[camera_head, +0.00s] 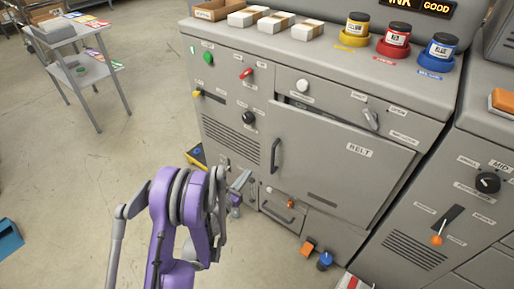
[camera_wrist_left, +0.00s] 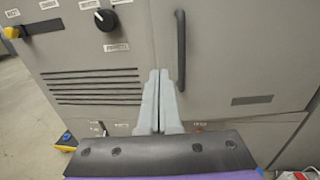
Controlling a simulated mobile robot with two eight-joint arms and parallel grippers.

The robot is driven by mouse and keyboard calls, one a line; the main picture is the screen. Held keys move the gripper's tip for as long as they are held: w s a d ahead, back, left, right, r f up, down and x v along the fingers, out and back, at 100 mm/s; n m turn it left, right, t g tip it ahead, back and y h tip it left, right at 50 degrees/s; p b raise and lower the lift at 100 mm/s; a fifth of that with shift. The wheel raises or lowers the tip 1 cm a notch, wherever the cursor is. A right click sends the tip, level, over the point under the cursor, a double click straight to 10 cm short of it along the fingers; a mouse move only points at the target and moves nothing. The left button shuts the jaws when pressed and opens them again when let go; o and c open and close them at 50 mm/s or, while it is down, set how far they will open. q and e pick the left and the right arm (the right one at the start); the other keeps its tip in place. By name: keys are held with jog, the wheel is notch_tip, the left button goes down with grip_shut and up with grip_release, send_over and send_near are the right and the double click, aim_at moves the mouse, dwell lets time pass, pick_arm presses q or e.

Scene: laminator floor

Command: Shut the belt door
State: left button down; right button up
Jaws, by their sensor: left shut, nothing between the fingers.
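The belt door (camera_head: 340,170) is a grey panel labelled BELT on the front of the grey machine. It stands slightly ajar, with a dark gap along its top edge. Its dark bar handle (camera_head: 275,155) is upright near its left edge. My left gripper (camera_head: 243,180) is low, in front of the machine and left of the door. In the left wrist view its pale fingers (camera_wrist_left: 159,75) are together and empty, just left of the handle (camera_wrist_left: 180,50) and close to the door's left edge. I cannot tell whether they touch anything. My right gripper does not show.
A grey lever (camera_head: 371,120) sits above the door's right part. A small drawer (camera_head: 283,212) lies below it. Orange and blue items (camera_head: 308,247) stick out near the machine's foot. The floor (camera_head: 80,160) to the left is mostly clear, with a cart (camera_head: 75,50) farther back.

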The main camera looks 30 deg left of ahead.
aim_at(269, 147)
pick_arm(q)
jog(key=w, duration=1.3)
jog(key=shift+w+a, duration=0.1)
jog(key=shift+w, duration=0.25)
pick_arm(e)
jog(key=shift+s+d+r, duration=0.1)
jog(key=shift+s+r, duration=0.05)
